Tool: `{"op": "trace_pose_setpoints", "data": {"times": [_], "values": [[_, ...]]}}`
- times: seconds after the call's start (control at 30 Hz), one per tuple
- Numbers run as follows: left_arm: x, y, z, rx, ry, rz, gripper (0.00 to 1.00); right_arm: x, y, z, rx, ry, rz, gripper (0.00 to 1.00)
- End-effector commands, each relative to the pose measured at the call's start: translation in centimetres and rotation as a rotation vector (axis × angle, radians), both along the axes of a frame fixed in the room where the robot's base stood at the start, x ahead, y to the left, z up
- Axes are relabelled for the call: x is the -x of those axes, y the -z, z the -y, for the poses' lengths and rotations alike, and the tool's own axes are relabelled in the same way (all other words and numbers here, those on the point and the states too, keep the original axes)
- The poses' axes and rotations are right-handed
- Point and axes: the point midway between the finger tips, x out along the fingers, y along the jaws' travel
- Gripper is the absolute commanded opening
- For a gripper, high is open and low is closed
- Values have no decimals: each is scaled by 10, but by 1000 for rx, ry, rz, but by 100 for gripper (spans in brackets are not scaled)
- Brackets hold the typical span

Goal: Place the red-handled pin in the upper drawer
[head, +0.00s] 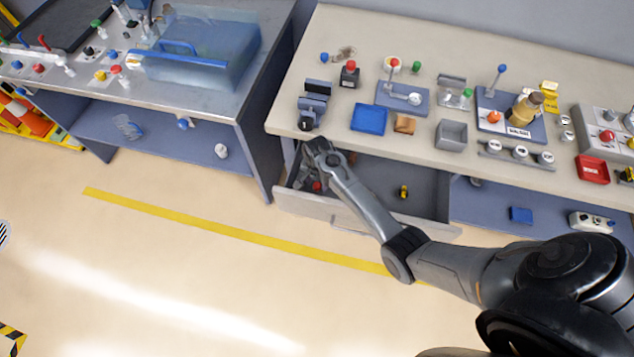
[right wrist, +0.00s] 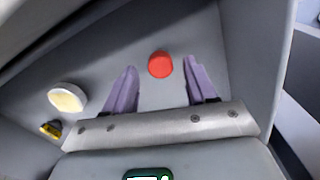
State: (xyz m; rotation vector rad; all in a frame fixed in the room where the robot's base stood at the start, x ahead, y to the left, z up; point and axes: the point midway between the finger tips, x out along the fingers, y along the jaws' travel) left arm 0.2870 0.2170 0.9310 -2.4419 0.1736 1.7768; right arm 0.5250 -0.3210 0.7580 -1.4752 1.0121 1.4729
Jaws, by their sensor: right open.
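The drawer (head: 385,175) under the right-hand table is pulled open. My right gripper (head: 310,185) reaches down into its left end. A small red round thing (head: 317,186) shows beside the gripper, low in the drawer; it may be the top of the red-handled pin, but no shaft shows. In the right wrist view my right gripper (right wrist: 164,85) is open, its two fingers pointing at the drawer floor. The red round top (right wrist: 160,64) shows between the fingertips, apart from both. My left gripper is not in view.
A yellow and black piece (head: 404,191) lies in the drawer; a cream round thing (right wrist: 67,97) shows in the right wrist view. The drawer walls are close around the gripper. The tabletop above holds a blue tray (head: 369,119), a grey box (head: 451,134) and several fixtures.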

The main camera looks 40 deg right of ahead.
Motion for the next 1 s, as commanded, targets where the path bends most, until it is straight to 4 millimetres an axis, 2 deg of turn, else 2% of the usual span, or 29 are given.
{"op": "trace_pose_setpoints", "data": {"times": [0.3, 0.5, 0.7, 0.83, 0.93, 1.0], "values": [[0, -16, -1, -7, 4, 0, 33, -1, -63, 0, 0, -1, 3, 56], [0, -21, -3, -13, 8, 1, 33, -1, -94, 0, -1, -1, 2, 56], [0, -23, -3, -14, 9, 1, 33, 0, -110, 0, 0, -1, 1, 56], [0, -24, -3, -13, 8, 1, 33, 4, -113, 0, 5, -23, 4, 56], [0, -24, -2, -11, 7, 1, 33, 18, -110, -2, 24, -97, 18, 56], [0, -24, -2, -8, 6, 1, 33, 34, -109, -5, 45, -189, 36, 56]]}}
